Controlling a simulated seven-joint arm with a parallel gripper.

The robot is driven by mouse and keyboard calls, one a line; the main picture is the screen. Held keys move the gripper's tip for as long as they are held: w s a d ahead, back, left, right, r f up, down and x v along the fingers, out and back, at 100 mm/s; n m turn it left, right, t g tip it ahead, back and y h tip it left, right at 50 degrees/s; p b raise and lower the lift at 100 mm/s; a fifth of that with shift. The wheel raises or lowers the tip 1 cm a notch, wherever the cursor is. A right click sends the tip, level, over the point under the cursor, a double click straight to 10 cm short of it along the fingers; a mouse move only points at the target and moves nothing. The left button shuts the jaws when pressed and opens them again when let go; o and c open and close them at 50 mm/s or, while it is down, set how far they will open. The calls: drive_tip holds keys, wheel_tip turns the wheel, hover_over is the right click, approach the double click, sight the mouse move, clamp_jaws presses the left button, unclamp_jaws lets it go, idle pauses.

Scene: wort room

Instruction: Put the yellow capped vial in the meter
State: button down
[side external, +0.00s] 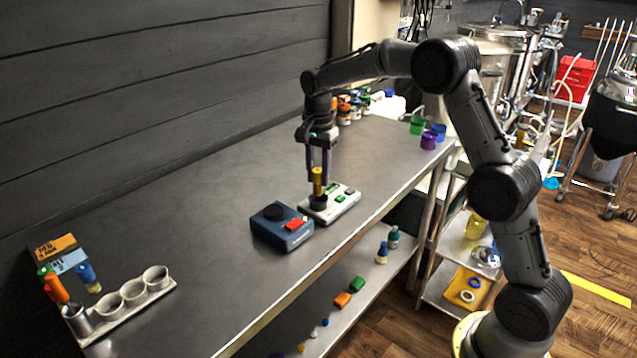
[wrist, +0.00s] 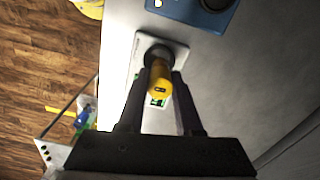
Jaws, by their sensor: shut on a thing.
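The yellow capped vial (side external: 318,180) is upright between the fingers of my gripper (side external: 319,178), which is shut on it. In the wrist view the vial's yellow cap (wrist: 159,80) shows between my gripper's fingertips (wrist: 162,84). A white meter (side external: 343,203) with a round black well (side external: 318,201) and green buttons lies directly below. The vial's lower end meets the well in the side view; how deep it sits is hidden. The white meter also shows in the wrist view (wrist: 146,45), partly covered by the fingers.
A blue device (side external: 281,230) with a red button stands close beside the white meter. A holder with cups (side external: 133,294) and several colored vials are at the table's left end. Colored containers (side external: 417,125) stand at the far end. The middle of the table (side external: 200,205) is clear.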

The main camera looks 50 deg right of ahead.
sight(318, 176)
drive_tip(key=shift+s+f, duration=0.1)
drive_tip(key=shift+f, duration=1.15)
drive_tip(key=shift+f, duration=0.3)
drive_tip(key=c, duration=0.6)
unclamp_jaws()
